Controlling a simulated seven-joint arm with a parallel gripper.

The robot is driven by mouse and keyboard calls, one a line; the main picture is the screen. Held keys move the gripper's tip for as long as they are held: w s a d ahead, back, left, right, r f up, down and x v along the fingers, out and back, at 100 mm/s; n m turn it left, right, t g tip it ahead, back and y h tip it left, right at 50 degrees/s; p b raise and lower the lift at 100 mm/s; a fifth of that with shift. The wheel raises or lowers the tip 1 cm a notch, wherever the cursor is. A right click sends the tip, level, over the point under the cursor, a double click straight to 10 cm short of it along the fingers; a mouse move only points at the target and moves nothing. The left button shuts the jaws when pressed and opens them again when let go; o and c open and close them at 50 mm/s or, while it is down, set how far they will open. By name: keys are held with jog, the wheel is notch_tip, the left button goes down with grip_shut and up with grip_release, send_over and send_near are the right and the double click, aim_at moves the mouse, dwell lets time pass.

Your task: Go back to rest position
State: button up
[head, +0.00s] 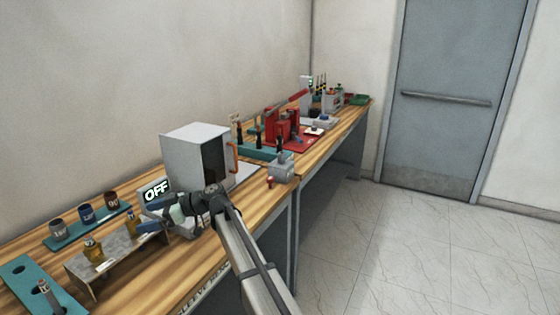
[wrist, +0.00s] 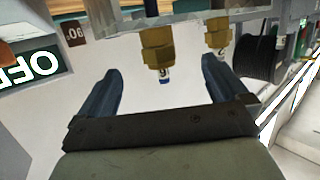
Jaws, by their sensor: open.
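My gripper (head: 153,220) is over the left part of the wooden bench, beside the OFF display (head: 156,190) and near the right end of a grey stand (head: 105,262). In the wrist view its two blue fingers (wrist: 160,72) are spread apart, with nothing clamped. The stand bears two brass fittings, one at its left (head: 93,250) and one near my fingers (head: 131,224). In the wrist view, which looks upside down, one brass fitting (wrist: 156,50) shows between the fingertips and another (wrist: 218,38) by the right finger. I cannot tell the gap to them.
A grey oven-like box (head: 190,150) with a dark front stands behind my gripper. Labelled cups (head: 86,213) sit in a teal holder at left. A grey device (head: 283,167) and a red fixture (head: 282,125) stand farther along. The floor (head: 420,250) at right is clear.

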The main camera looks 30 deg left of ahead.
jog(key=w+d+m+t+y, duration=0.1)
jog(key=w+d+m+t, duration=0.3)
jog(key=w+d+m, duration=0.7)
jog(key=w+d+m+t, duration=0.4)
jog(key=w+d+m, duration=0.2)
jog(key=w+d, duration=0.5)
jog(key=w+d+f+m+t+h, duration=0.25)
jog(key=d+f+m, duration=0.35)
jog(key=d+f, duration=1)
jog(key=s+d+f+m+g+h, duration=0.1)
jog(key=s+d+f+h, duration=0.3)
jog(key=d+f, duration=1)
jog(key=s+d+f+m+g+h, duration=0.1)
jog(key=s+d+f+g+h, duration=0.1)
jog(key=s+d+f, duration=0.8)
jog(key=s+d+f+g+h, duration=0.2)
jog(key=s+d+f, duration=0.7)
jog(key=s+d, duration=0.2)
jog(key=s+d+f+g+h, duration=0.2)
jog(key=s+d+f, duration=0.8)
jog(key=s, duration=0.6)
jog(key=shift+s+d+f+g+h, duration=0.25)
jog(key=shift+d+g+h, duration=0.1)
jog(key=shift+d+g, duration=0.35)
